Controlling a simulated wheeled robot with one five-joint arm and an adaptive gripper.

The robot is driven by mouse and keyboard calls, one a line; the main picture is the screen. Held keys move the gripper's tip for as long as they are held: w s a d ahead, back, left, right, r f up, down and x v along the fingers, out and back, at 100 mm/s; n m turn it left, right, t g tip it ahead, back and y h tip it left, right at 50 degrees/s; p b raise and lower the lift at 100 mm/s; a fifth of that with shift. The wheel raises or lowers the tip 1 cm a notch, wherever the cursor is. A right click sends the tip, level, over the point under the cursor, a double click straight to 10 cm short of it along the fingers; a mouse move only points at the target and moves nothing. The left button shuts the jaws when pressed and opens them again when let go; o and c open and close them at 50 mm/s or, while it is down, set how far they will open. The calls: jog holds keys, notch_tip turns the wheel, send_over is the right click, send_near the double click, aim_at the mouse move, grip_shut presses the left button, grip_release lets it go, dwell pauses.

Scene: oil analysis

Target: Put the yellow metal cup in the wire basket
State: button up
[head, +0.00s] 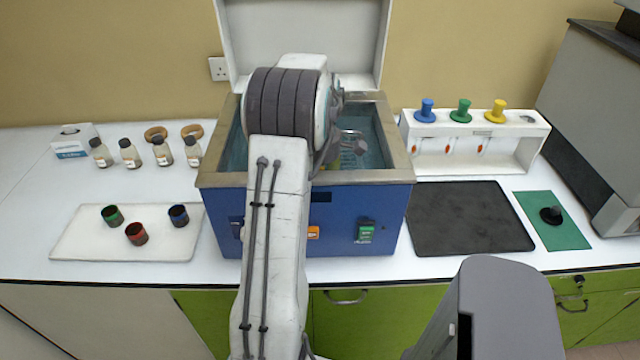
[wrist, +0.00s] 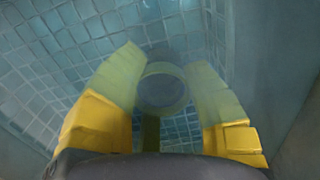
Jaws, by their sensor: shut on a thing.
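My gripper (head: 350,152) reaches down inside the blue bath, mostly hidden by my arm in the head view. In the wrist view my gripper (wrist: 165,68) has its yellow fingers on either side of a round metal cup (wrist: 162,92), shut on it. The cup is seen from above, under bluish liquid, so its colour looks pale green. A grid of pale lines lies around and below it; I cannot tell whether this is the wire basket's mesh or the bath's lining. The basket is not clearly seen in the head view.
The open-lidded bath (head: 410,178) has metal rim walls close around my gripper. A white tray (head: 75,240) at left holds green, red and blue cups. Several bottles stand behind it. A black mat (head: 468,218) and a white rack (head: 520,130) lie to the right.

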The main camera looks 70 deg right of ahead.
jog(key=o, duration=0.8)
jog(key=shift+f, duration=0.1)
notch_tip(320, 180, up, 12)
jog(key=shift+r+p, duration=0.2)
jog(key=shift+p, duration=0.2)
